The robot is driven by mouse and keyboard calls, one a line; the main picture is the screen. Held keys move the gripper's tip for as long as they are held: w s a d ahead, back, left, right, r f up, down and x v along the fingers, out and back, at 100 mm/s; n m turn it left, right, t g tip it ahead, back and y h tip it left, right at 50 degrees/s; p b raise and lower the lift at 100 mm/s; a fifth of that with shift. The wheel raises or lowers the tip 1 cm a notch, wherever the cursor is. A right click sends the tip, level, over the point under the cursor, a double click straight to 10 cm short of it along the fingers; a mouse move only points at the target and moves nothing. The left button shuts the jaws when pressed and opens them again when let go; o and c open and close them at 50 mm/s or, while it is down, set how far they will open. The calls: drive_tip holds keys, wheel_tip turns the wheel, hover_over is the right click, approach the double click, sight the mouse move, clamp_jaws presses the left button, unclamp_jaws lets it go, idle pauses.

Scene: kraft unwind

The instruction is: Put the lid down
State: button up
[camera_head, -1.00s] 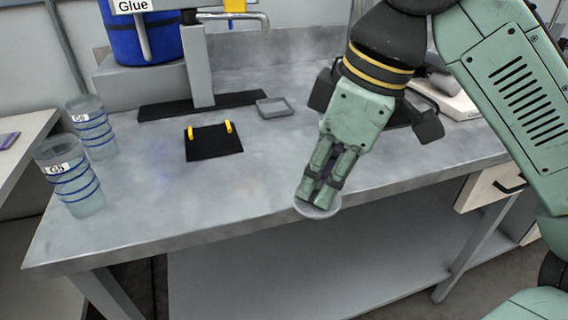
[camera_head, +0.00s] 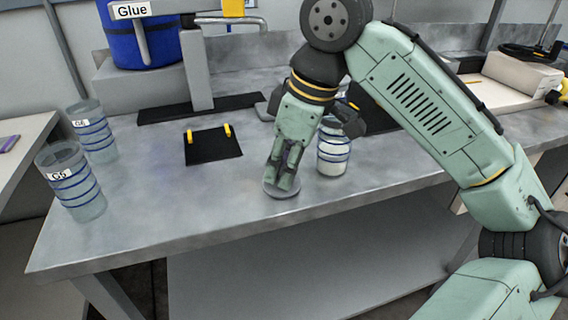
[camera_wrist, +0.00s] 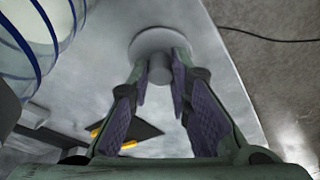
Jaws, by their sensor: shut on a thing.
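The lid (camera_head: 284,193) is a pale grey disc with a knob, and it also shows in the wrist view (camera_wrist: 146,42). My gripper (camera_head: 283,178) points down over it. In the wrist view, the two fingers of my gripper (camera_wrist: 160,72) are on either side of the knob and hold it. The disc looks level, low over the table near its front edge. I cannot tell whether it touches the surface. A glass jar with blue rings (camera_head: 334,155) stands just right of my gripper, and shows at upper left in the wrist view (camera_wrist: 38,35).
Two ringed glasses, G5 (camera_head: 76,190) and G6 (camera_head: 95,135), stand at the table's left end. A black mat with yellow hooks (camera_head: 213,148) lies left of my gripper. A press stand (camera_head: 197,70) and the blue Glue container (camera_head: 140,38) are behind. The front-left tabletop (camera_head: 165,205) is clear.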

drive_tip(key=shift+f, duration=0.15)
drive_tip(key=o, duration=0.8)
drive_tip(key=p+v, duration=0.1)
drive_tip(key=v, duration=1.1)
